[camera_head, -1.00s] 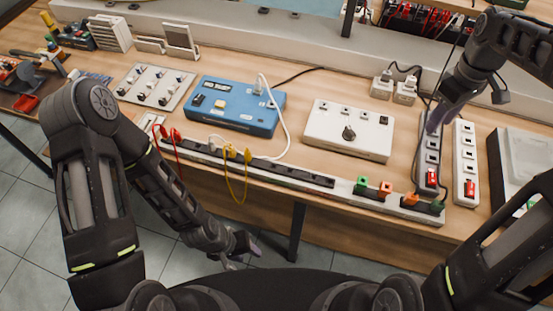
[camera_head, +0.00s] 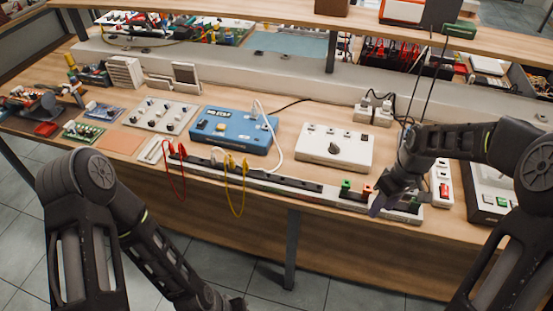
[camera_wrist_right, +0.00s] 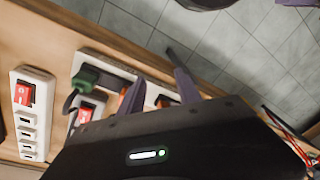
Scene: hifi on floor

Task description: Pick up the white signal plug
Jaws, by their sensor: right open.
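A white plug (camera_head: 257,108) stands on top of the blue box (camera_head: 233,131), with a white cable looping down towards the front rail. A second white plug end (camera_head: 217,155) sits in the rail; I cannot tell which one is the signal plug. My right gripper (camera_head: 378,207) is at the right end of the rail by the table's front edge, well to the right of both. In the right wrist view its two fingers (camera_wrist_right: 157,88) are apart with nothing held between them. My left gripper (camera_head: 235,304) is only partly in view at the bottom edge, its fingers unclear.
Green (camera_head: 346,185) and orange (camera_head: 367,190) plugs sit in the rail near my right gripper. Red (camera_head: 177,180) and yellow (camera_head: 237,195) cables hang over the front edge. A white box with a knob (camera_head: 334,147) stands right of the blue box. Two white adapters (camera_head: 372,113) are behind.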

